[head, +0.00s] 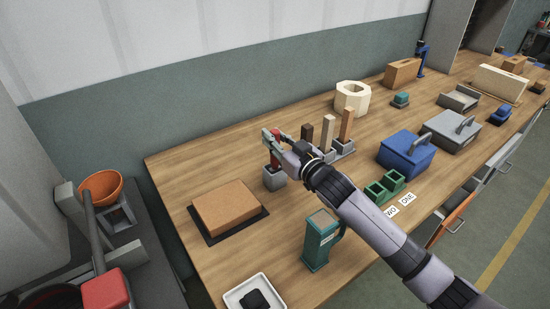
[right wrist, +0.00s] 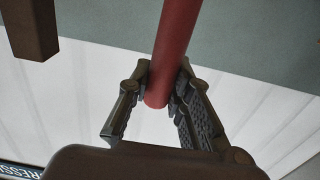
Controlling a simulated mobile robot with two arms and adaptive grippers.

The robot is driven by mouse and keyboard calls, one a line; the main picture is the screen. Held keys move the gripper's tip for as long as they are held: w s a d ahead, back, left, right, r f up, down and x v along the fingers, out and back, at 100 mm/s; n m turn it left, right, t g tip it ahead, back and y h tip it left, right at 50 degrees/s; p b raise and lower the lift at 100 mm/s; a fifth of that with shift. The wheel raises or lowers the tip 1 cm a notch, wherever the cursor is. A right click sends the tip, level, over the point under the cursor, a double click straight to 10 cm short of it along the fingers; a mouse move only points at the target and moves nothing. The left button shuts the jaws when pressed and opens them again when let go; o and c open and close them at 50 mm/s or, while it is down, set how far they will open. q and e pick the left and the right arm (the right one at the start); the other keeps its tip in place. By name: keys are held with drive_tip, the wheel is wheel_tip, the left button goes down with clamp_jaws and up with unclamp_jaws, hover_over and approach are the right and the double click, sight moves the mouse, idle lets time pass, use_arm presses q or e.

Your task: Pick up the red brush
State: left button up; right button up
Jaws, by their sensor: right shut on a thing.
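The red brush (head: 275,161) shows as a red upright handle above a small grey block (head: 274,180) on the wooden table. My right gripper (head: 269,139) is at the upper part of this handle and shut on it. In the right wrist view the red handle (right wrist: 177,45) runs between the two fingers of the right gripper (right wrist: 160,82). The fingers hide part of the handle. I cannot tell whether its lower end is in the block or just above it. My left gripper is not in view.
A grey holder (head: 342,150) with several upright wooden pieces stands right of the brush. A brown block (head: 224,207) on a dark mat lies to the front left. A green container (head: 320,240) and a white tray (head: 237,297) stand near the front edge. Blue and grey boxes are further right.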

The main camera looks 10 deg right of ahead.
clamp_jaws()
drive_tip(key=shift+r, duration=0.15)
wheel_tip(320, 180, up, 20)
drive_tip(key=shift+b, duration=0.45)
idle(0.8)
